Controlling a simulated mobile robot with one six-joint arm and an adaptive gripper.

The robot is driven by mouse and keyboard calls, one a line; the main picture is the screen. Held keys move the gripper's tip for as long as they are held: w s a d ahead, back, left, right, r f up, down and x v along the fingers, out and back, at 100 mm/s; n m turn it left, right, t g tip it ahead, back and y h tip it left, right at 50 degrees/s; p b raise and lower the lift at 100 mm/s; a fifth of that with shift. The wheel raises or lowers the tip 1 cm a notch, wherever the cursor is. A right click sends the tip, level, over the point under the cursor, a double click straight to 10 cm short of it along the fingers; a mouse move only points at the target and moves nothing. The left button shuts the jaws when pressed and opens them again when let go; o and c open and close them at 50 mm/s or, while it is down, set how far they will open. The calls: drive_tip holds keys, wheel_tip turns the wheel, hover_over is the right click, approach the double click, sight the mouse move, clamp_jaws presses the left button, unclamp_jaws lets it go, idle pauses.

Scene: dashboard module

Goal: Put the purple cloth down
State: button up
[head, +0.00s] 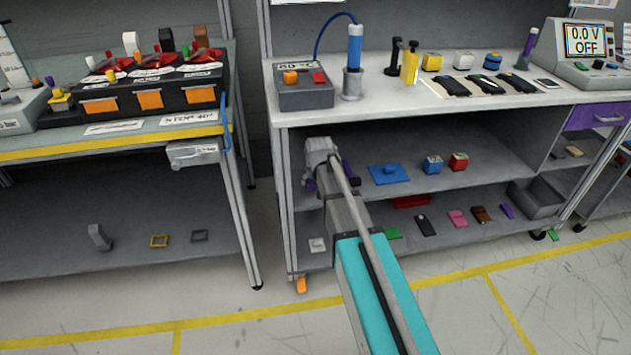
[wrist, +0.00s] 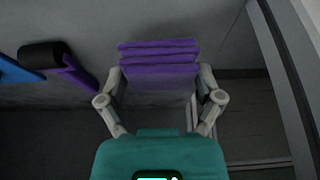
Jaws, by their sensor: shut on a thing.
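The purple cloth (wrist: 158,52) is folded in layers and sits between the two fingers of my gripper (wrist: 160,78) in the wrist view. The gripper is shut on it from both sides. In the head view my gripper (head: 320,158) is at the left end of the middle shelf (head: 480,150), under the white worktop. There the arm and gripper hide most or all of the cloth. The grey shelf surface lies beneath or behind the cloth; I cannot tell whether they touch.
A black roll with a purple strip (wrist: 62,66) lies left of the cloth, with a blue piece (wrist: 12,72) beyond it. The shelf also holds a blue pad (head: 388,174), a blue block (head: 432,165) and a red block (head: 459,162). A shelf post (head: 285,200) stands close to the left.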

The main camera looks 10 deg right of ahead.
sight(312, 181)
drive_tip(key=w, duration=0.4)
drive_tip(key=shift+f, duration=0.1)
drive_tip(key=shift+f+b, duration=1.7)
drive_tip(key=shift+b, duration=0.05)
drive_tip(key=shift+f, duration=0.15)
drive_tip(key=o, duration=0.8)
drive_tip(key=shift+c, duration=0.2)
drive_tip(key=shift+r, duration=0.2)
drive_tip(key=p+v, duration=0.4)
drive_tip(key=v, duration=0.1)
drive_tip(key=shift+w+p, duration=0.1)
drive_tip(key=shift+p, duration=0.25)
drive_tip(key=s, duration=1.2)
